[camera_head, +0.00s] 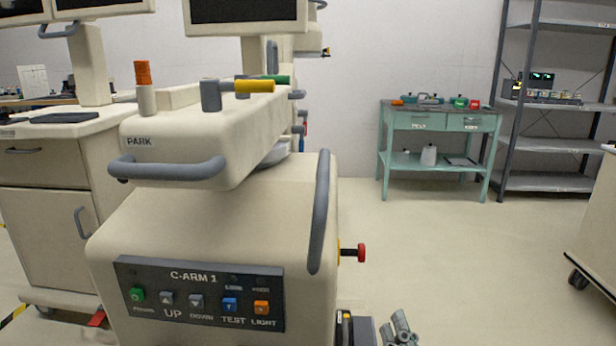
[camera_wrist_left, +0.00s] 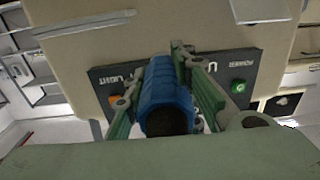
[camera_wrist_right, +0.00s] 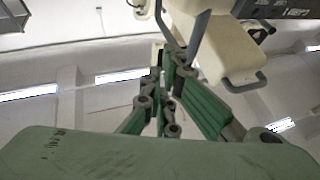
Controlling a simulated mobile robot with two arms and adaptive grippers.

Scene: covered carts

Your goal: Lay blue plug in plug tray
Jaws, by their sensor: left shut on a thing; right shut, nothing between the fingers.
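The blue plug (camera_wrist_left: 166,98) is a ribbed blue cylinder with a dark open end, between the green and grey fingers of my left gripper (camera_wrist_left: 170,75) in the left wrist view. The left gripper is shut on it, in front of the C-ARM 1 panel. The left gripper is not seen in the head view. My right gripper (camera_head: 398,325) shows at the bottom edge of the head view, right of the C-arm cart. In the right wrist view it (camera_wrist_right: 166,75) is shut and empty. I cannot make out a plug tray in any view.
The beige C-arm cart (camera_head: 215,235) fills the near left, with a grey side handle (camera_head: 319,212) and red knob (camera_head: 361,253). A beige cabinet (camera_head: 45,215) stands at left. A teal table (camera_head: 440,121) and grey shelves (camera_head: 550,145) stand behind.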

